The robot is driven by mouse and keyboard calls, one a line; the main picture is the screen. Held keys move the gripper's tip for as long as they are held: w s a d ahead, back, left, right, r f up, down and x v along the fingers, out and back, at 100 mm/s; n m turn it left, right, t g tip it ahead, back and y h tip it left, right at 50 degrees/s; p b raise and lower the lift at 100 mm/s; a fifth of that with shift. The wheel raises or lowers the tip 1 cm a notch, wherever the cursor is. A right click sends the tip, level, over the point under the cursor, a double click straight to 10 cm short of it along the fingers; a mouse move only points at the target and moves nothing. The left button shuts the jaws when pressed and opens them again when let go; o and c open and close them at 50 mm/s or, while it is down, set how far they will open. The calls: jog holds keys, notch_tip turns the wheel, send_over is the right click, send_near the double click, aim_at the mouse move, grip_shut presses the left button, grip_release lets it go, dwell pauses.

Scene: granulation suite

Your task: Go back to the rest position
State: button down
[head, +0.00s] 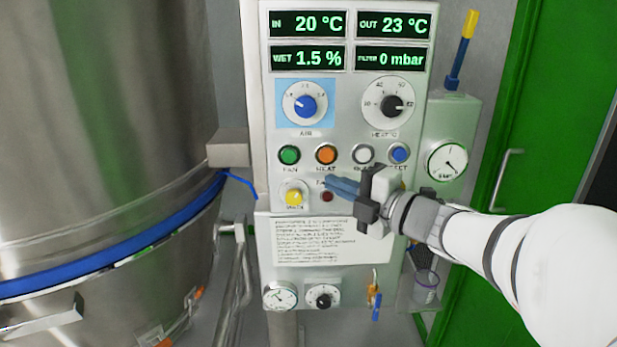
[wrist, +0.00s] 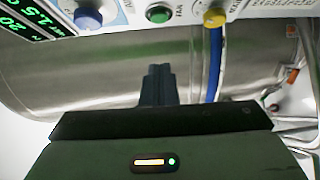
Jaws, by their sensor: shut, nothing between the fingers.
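My gripper (head: 328,183) is in front of the lower part of the control panel (head: 262,120), its shut fingers pointing left. The fingertips are just below the orange HEAT button (head: 326,154) and beside the yellow knob (head: 293,197). I cannot tell whether they touch the panel. In the wrist view my gripper (wrist: 158,72) is shut and empty. The green FAN button (wrist: 158,14) and the yellow knob (wrist: 214,18) show beyond the fingertips there. My wrist hides part of the panel's right side.
A large steel vessel (head: 100,130) with a blue band (head: 120,252) stands at left. Right of the panel are a grey box with a gauge (head: 447,161), a clear cup (head: 426,286) and a green door (head: 545,110). A lower gauge (head: 280,296) and small valve handles (head: 376,306) sit below.

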dwell(0.4)
jog(key=w+d+f+m+t+h+p, duration=0.1)
jog(key=w+d+f+m+t+h, duration=0.15)
jog(key=d+m+h, duration=0.6)
jog(key=s+d+f+m+g+h+p, duration=0.1)
jog(key=s+d+f+m+g+h, duration=0.3)
jog(key=m, duration=0.6)
jog(key=s+a+f+m+g, duration=0.3)
jog(key=s+f+m+g, duration=0.1)
jog(key=s, duration=0.3)
jog(key=s+a+f+m+g+p, duration=0.1)
jog(key=s+a+f+m+g, duration=0.2)
jog(key=s, duration=0.5)
notch_tip(320, 180, down, 3)
jog(key=shift+s+a+r+m+g, duration=0.2)
jog(key=shift+s+a+m+g, duration=0.25)
jog(key=shift+g, duration=0.6)
